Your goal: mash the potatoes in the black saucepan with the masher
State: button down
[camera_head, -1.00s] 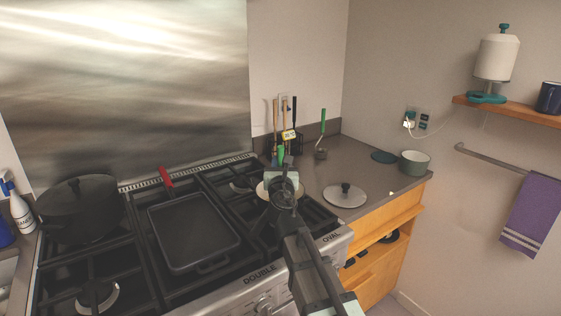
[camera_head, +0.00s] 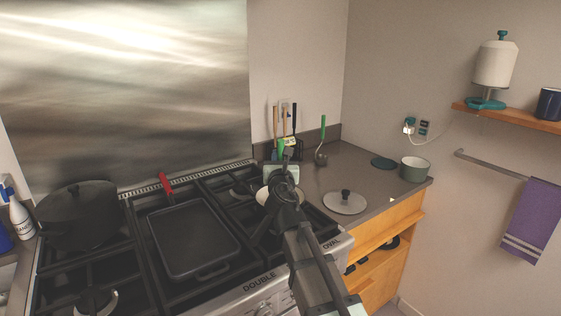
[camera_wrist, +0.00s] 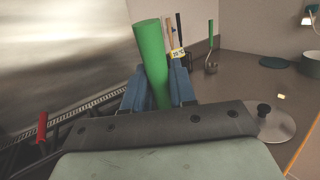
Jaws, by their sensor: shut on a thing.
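My gripper (camera_head: 281,162) is shut on an upright green handle, which I take to be the masher's (camera_wrist: 152,62). In the wrist view the handle stands between the two blue fingers (camera_wrist: 158,92), leaning slightly left. The masher's lower end is hidden behind the gripper and arm. A pale patch (camera_head: 263,196), probably the potatoes in the black saucepan, shows just left of my wrist over the right burners. The saucepan itself is mostly hidden, and I cannot tell whether the masher touches the potatoes.
A dark lidded pot (camera_head: 78,215) stands farther left. A utensil holder (camera_head: 290,150), a green-handled ladle (camera_head: 322,157), a lid (camera_head: 345,202) and a green-grey pot (camera_head: 415,168) are on the right counter.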

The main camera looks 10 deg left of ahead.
jog(key=shift+f, duration=0.1)
jog(key=shift+f, duration=1.95)
jog(key=shift+r, duration=0.15)
jog(key=shift+r, duration=1.9)
jog(key=shift+f, duration=0.1)
jog(key=shift+f, duration=1.95)
jog(key=shift+r, duration=0.15)
